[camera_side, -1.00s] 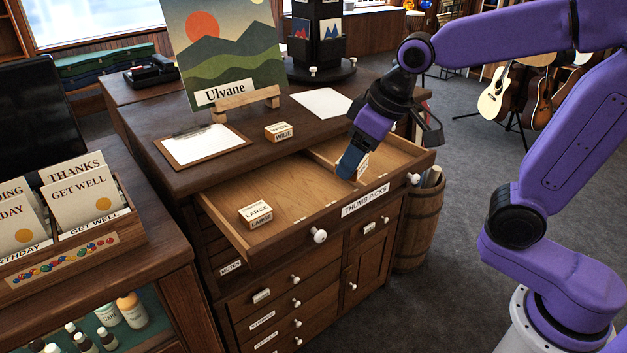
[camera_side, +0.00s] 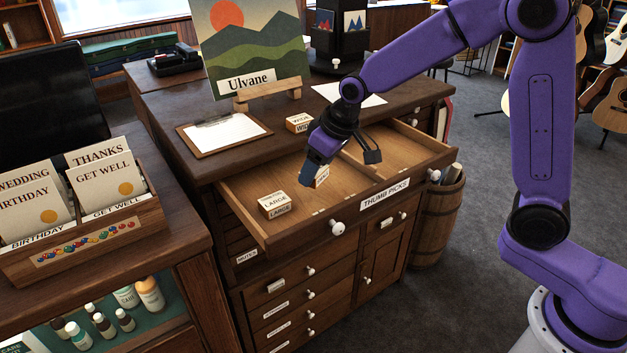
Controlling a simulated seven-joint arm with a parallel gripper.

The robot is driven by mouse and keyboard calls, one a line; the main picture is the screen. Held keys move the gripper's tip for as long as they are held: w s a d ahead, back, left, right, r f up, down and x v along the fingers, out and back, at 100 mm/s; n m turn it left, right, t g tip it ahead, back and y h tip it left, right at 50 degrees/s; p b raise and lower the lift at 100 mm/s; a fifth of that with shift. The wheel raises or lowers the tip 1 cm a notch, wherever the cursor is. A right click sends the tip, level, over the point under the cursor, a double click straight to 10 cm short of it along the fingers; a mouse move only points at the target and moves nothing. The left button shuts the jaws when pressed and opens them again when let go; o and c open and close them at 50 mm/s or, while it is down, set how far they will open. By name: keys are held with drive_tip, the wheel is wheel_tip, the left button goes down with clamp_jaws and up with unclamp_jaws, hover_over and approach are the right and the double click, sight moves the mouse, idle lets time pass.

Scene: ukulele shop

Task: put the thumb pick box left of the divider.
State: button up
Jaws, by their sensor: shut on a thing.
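My gripper (camera_side: 313,178) is shut on a small pale box (camera_side: 322,177) with a printed label. The gripper hides much of this box, and I cannot read its label. The box is over the left part of the open thumb picks drawer (camera_side: 318,222), left of the low wooden divider (camera_side: 362,172). I cannot tell whether it touches the drawer floor. A box marked LARGE (camera_side: 274,205) lies in the drawer's left part, apart from my gripper. A box marked WIDE (camera_side: 299,122) sits on the cabinet top behind the drawer.
A clipboard (camera_side: 224,132) lies on the cabinet top, with the Ulvane picture (camera_side: 247,45) on a stand behind it. The drawer's right compartment (camera_side: 398,150) looks empty. A card rack (camera_side: 95,240) stands at left, and a barrel (camera_side: 438,222) stands right of the cabinet.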

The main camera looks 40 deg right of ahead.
sight(314, 182)
drive_tip(key=shift+w+f, duration=0.3)
drive_tip(key=shift+f, duration=0.15)
drive_tip(key=shift+w+a+f, duration=0.1)
drive_tip(key=shift+f, duration=1.55)
drive_tip(key=shift+f, duration=0.1)
drive_tip(key=o, duration=1.1)
drive_tip(key=v, duration=1.2)
drive_tip(key=s+d+f+n+g, duration=0.1)
drive_tip(key=s+d+f+n, duration=0.1)
drive_tip(key=s, duration=0.8)
drive_tip(key=s+d+f+n+g+h, duration=0.1)
drive_tip(key=s+d+f+n, duration=0.1)
drive_tip(key=s, duration=0.8)
drive_tip(key=s+d+f+n+g, duration=0.2)
drive_tip(key=s+d+n, duration=0.2)
drive_tip(key=s, duration=0.6)
drive_tip(key=shift+s+d, duration=0.2)
drive_tip(key=shift+d, duration=0.2)
